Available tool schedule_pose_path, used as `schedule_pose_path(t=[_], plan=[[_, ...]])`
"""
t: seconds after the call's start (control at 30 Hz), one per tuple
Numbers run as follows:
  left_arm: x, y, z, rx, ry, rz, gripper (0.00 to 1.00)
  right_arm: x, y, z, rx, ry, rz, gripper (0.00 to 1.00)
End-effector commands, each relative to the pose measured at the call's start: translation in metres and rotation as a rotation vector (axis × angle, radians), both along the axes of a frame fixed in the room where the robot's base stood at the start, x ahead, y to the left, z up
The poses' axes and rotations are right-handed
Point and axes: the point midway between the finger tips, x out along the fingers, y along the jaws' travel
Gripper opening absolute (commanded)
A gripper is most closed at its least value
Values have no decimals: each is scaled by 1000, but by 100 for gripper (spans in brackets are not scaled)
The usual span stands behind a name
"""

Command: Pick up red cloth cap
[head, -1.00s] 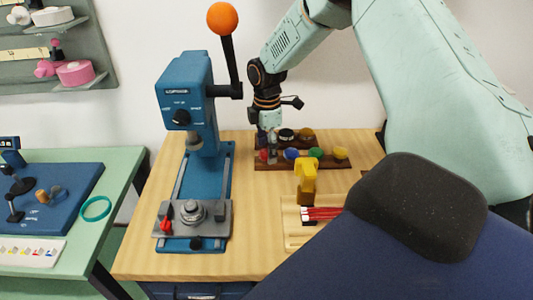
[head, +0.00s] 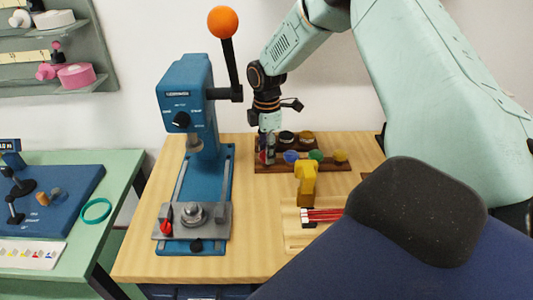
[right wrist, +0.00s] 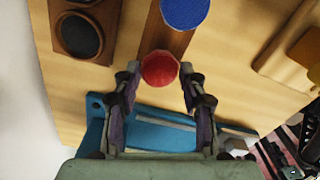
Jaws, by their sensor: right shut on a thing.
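The red cloth cap (right wrist: 160,68) is a round red disc at the end of a wooden rack (right wrist: 168,38) in the right wrist view. My right gripper (right wrist: 160,75) has a finger on each side of the cap and is shut on it. In the head view the right gripper (head: 267,153) points down at the left end of the rack (head: 330,166). There the red cap (head: 262,157) is mostly hidden by the fingers. I cannot tell any lift off the rack. My left gripper is not in view.
Blue (head: 291,156), green (head: 316,155) and yellow (head: 340,156) caps stand along the rack. Dark round pieces sit in a block (head: 270,141) behind. A blue press (head: 187,100) stands close on the left. A yellow object (head: 306,180) and a wooden tray (head: 294,240) are in front.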

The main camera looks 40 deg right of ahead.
Motion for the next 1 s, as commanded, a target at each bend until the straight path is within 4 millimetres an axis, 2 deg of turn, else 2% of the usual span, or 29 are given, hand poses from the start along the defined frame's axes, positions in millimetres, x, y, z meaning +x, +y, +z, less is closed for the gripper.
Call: schedule_pose_path(t=[0.17,0.4,0.6,0.77,1.0], plan=[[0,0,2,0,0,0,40,1,0,15,1,-4,-1,34],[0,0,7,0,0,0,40,1,0,63,1,-4,0,34],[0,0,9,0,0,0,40,0,0,91,2,-1,0,34],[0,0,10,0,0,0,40,0,0,100,1,1,0,34],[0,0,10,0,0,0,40,0,0,100,0,1,0,34]])
